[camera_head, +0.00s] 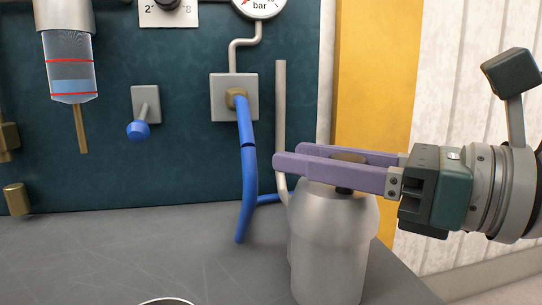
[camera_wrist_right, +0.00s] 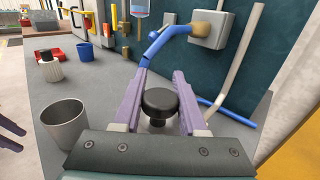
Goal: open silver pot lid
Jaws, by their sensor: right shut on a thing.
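The silver pot (camera_head: 330,255) stands upright on the grey worktop, a metal canister with a rounded shoulder. Its top is partly hidden by my right gripper (camera_head: 335,170), whose two purple fingers lie level just above it. The fingers are shut on the dark round knob of the lid, one on each side; the knob (camera_wrist_right: 159,101) shows between them in the right wrist view. I see no clear gap between lid and pot. My left gripper (camera_wrist_right: 10,135) shows only as purple fingertips at the left edge of the wrist view, spread apart and empty.
A blue hose (camera_head: 247,170) hangs from a wall fitting close left of the pot, beside a grey pipe (camera_head: 281,120). A grey cup (camera_wrist_right: 64,124), a red bowl (camera_wrist_right: 50,55) and a blue container (camera_wrist_right: 85,52) stand on the worktop (camera_head: 130,250). The panel is behind.

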